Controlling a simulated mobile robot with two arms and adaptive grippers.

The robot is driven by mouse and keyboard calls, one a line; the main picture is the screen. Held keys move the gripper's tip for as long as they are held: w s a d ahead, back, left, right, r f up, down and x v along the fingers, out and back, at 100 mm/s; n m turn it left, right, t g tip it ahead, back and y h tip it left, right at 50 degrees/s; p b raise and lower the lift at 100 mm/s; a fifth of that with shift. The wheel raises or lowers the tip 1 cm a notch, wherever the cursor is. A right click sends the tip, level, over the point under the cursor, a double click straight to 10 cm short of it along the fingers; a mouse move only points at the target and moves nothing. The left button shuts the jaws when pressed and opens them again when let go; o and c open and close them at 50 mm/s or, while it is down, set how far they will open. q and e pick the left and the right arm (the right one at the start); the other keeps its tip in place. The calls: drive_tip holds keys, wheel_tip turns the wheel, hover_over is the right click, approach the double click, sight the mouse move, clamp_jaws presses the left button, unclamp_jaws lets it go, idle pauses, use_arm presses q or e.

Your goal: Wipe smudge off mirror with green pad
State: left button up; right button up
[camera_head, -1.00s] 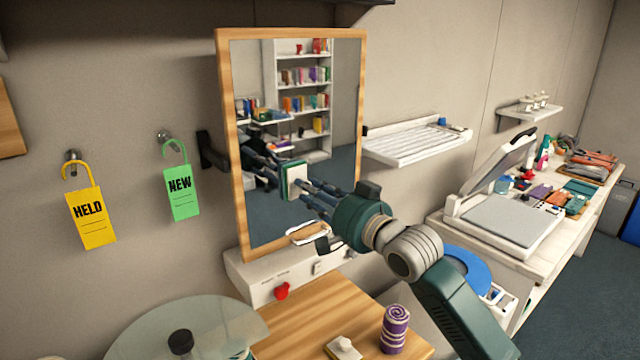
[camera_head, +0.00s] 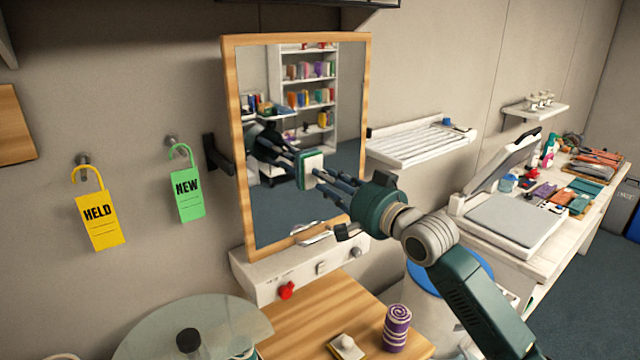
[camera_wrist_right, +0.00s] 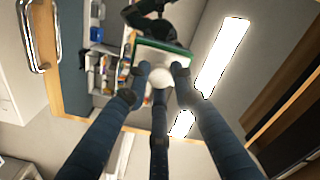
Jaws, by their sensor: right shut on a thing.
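The mirror (camera_head: 284,215) hangs upright on the wall in a wooden frame (camera_head: 236,140). My right gripper (camera_head: 321,178) is in front of the glass, shut on the green pad (camera_head: 312,168), which has a white backing. In the right wrist view the gripper (camera_wrist_right: 160,72) grips the pad (camera_wrist_right: 162,46) from its pale back, with a green edge showing beyond. The pad is upright and close to the glass, but I cannot tell if it touches. Its working face is hidden. I cannot make out a smudge. My left gripper shows in neither view.
A white ledge (camera_head: 262,287) with a red knob is below the mirror. A wooden table (camera_head: 300,325) holds a purple roll (camera_head: 396,328) and a white-topped block (camera_head: 346,346). A yellow tag (camera_head: 99,215) and a green tag (camera_head: 188,193) hang left. A slatted shelf (camera_head: 410,145) is right.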

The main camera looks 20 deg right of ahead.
drive_tip(key=shift+w+d+b, duration=1.4)
drive_tip(key=shift+w+d, duration=0.05)
drive_tip(key=shift+d, duration=2.65)
drive_tip(key=a+p, duration=0.2)
drive_tip(key=s+a+p, duration=0.1)
drive_tip(key=p, duration=0.1)
drive_tip(key=s+a+p, duration=0.1)
drive_tip(key=a+p, duration=0.1)
drive_tip(key=shift+a+r, duration=0.15)
drive_tip(key=shift+a, duration=0.15)
drive_tip(key=s+a, duration=0.2)
drive_tip(key=a, duration=0.3)
drive_tip(key=shift+a, duration=0.4)
drive_tip(key=shift+s, duration=0.1)
